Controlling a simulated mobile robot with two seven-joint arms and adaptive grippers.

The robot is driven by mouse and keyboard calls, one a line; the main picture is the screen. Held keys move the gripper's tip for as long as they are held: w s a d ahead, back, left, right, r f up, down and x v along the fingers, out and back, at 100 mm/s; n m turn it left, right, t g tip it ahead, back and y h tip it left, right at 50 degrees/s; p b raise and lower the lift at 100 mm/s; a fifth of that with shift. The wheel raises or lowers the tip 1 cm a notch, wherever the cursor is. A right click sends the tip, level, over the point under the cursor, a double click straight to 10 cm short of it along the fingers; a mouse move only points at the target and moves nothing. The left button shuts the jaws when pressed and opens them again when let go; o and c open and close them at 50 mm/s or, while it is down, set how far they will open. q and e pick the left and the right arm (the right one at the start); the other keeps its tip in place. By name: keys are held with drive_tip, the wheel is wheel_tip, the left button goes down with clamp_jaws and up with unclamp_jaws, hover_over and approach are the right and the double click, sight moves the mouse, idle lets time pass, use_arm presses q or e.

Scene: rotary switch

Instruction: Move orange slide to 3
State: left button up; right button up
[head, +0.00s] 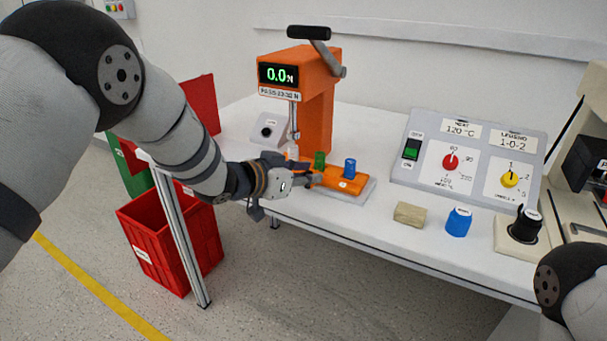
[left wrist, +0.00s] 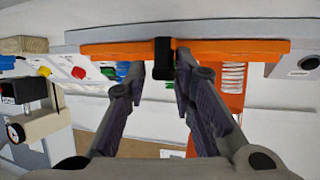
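The orange slide (head: 355,184) is a flat orange bar on a grey base plate (head: 360,195), at the front of the table below the orange press. My left gripper (head: 312,181) is at its left front end. In the left wrist view, the orange slide (left wrist: 225,46) runs across the top, and a black tab (left wrist: 164,58) hangs from its edge between my left fingertips. The fingers look apart, with a gap visible beside the tab. The gripper hides part of the slide in the head view, and I cannot read a position mark. My right gripper is out of view.
A green peg (head: 319,159) and a blue peg (head: 350,168) stand at the slide. The orange press (head: 318,110) rises behind. A wooden block (head: 409,214), blue knob (head: 458,221) and control panel (head: 470,160) lie right. A red bin (head: 165,245) stands on the floor left.

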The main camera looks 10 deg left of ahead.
use_arm(q)
drive_tip(key=shift+o, duration=0.9)
drive_tip(key=shift+d, duration=0.2)
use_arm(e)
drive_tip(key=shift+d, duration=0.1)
use_arm(q)
drive_tip(key=shift+a, duration=0.15)
drive_tip(key=v, duration=1.2)
drive_tip(key=s+a+f+n+g+y+p, duration=0.1)
drive_tip(key=s+a+f+n+g+y, duration=0.15)
drive_tip(key=s+f, duration=0.9)
drive_tip(key=s+a+f+n+g+y+p, duration=0.1)
drive_tip(key=s+a+f+n+g+y, duration=0.2)
drive_tip(key=s+f, duration=0.85)
drive_tip(key=s+a+f+n+g+y, duration=0.1)
drive_tip(key=s+g, duration=0.3)
drive_tip(key=s, duration=0.8)
drive_tip(key=s+a+f+n+g+y, duration=0.1)
drive_tip(key=s+f+g, duration=0.3)
drive_tip(key=s, duration=0.9)
drive_tip(key=shift+s, duration=0.3)
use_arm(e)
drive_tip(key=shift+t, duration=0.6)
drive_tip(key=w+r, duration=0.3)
